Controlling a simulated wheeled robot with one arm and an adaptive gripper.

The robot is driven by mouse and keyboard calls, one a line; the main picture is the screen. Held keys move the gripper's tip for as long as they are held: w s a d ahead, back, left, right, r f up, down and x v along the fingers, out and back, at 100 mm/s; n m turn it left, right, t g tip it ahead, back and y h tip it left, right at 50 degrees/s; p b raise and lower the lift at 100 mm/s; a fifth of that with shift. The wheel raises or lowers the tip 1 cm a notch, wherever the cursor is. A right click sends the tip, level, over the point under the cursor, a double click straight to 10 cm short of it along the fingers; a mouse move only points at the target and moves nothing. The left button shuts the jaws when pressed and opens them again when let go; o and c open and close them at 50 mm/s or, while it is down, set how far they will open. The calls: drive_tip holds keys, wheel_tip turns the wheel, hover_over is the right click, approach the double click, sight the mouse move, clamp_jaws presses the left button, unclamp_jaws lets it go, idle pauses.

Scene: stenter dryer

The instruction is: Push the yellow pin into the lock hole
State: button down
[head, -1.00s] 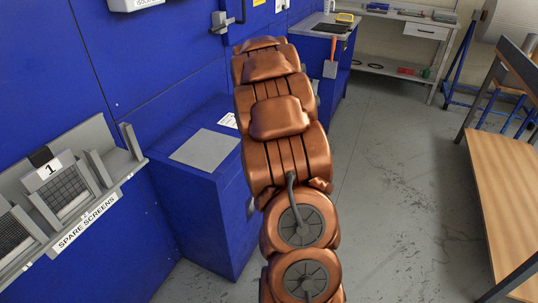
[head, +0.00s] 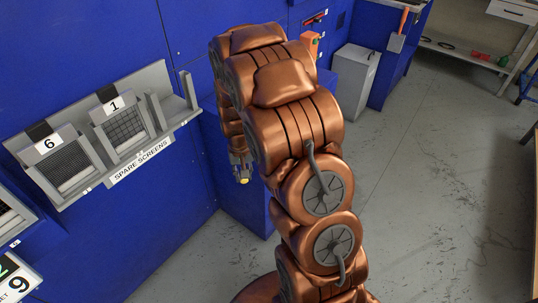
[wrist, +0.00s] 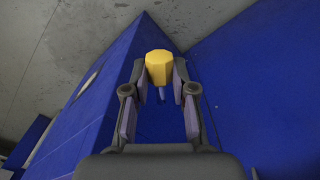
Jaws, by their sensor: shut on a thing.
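The yellow pin (wrist: 159,66) shows in the wrist view between the two fingertips of my gripper (wrist: 161,84). It has a faceted yellow head and a thin dark shank that points back toward the palm. My gripper is shut on it. In the head view the gripper (head: 240,168) hangs at the left of my arm, and the yellow head of the pin (head: 243,181) shows at its tip. The pin is in the air near the blue cabinet. I cannot make out the lock hole in any view.
A spare screens rack (head: 112,160) with screens 6 and 1 hangs on the blue wall at left. A grey box (head: 355,82) and an orange item (head: 310,44) are beyond my arm. The grey floor (head: 440,190) at right is open.

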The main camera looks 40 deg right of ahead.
drive_tip(key=w+a+f+n, duration=0.2)
drive_tip(key=a+f+n, duration=0.2)
drive_tip(key=a, duration=0.7)
drive_tip(key=shift+w+f, duration=0.35)
drive_tip(key=shift+f, duration=0.35)
